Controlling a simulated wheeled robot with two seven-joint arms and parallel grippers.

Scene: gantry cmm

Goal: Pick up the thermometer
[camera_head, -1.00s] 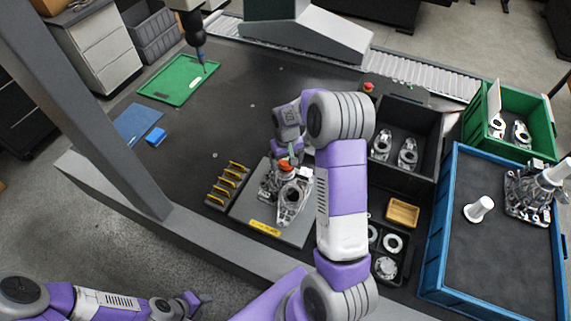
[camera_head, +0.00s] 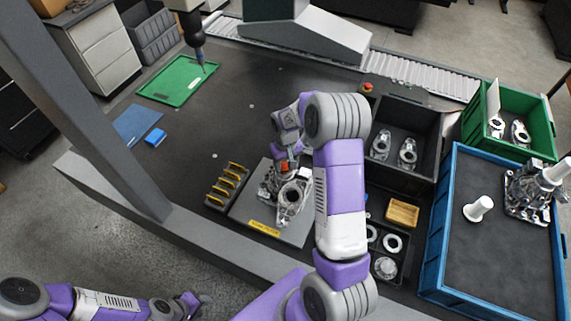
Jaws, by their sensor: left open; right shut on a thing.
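My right gripper (camera_head: 284,162) points down over the metal casting (camera_head: 292,200) on the grey fixture plate (camera_head: 251,212). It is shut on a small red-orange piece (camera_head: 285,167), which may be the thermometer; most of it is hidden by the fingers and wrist. I cannot tell whether the piece still touches the casting. No other thing in view is clearly a thermometer. My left gripper (camera_head: 195,301) is open and empty at the bottom left, off the table's front edge.
A yellow-marked rack (camera_head: 227,185) stands left of the plate. A black bin (camera_head: 408,120), a green crate (camera_head: 540,108) and a blue tray (camera_head: 490,255) are at the right. A blue block (camera_head: 155,137) and green mat (camera_head: 178,82) lie left. The table's middle left is clear.

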